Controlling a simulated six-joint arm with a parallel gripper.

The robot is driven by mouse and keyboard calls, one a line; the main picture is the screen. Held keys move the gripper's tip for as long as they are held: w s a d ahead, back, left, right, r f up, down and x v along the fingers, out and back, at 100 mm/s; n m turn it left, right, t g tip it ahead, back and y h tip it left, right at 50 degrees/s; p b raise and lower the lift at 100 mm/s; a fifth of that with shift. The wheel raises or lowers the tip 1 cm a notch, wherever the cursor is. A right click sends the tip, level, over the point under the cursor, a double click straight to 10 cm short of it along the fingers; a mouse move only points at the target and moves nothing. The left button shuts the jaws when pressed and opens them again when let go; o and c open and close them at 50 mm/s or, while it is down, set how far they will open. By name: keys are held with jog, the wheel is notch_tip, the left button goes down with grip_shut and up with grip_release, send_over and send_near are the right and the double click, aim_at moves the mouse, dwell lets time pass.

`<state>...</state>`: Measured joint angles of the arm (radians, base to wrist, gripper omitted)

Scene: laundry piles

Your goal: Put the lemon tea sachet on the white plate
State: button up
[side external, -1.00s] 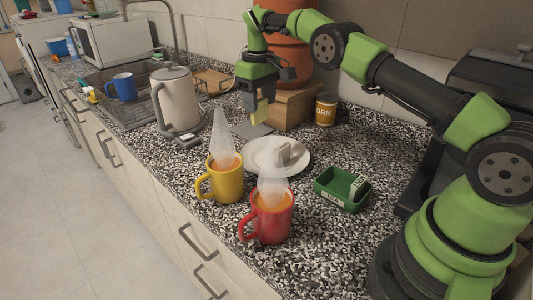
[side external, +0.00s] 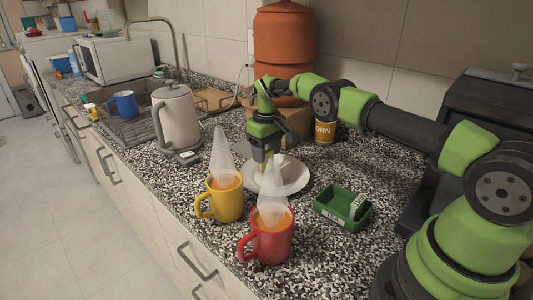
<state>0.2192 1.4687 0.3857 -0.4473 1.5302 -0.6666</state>
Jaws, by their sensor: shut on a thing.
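My gripper (side external: 264,158) points down over the white plate (side external: 300,182), at the plate's left and back part. It is shut on a small yellow sachet (side external: 258,154), which I take to be the lemon tea. Only a sliver of the sachet shows between the fingers. Steam from the red mug partly veils the fingertips, so I cannot tell whether the sachet touches the plate. A pale grey item lies on the plate just right of the gripper, partly hidden.
A yellow mug (side external: 228,204) and a red mug (side external: 270,243), both steaming, stand in front of the plate. A green tray (side external: 333,214) holding a pale packet (side external: 357,206) is to the right. A kettle (side external: 177,118) stands left.

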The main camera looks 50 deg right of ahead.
jog(key=shift+f, duration=0.45)
jog(key=shift+f, duration=0.1)
jog(key=o, duration=0.9)
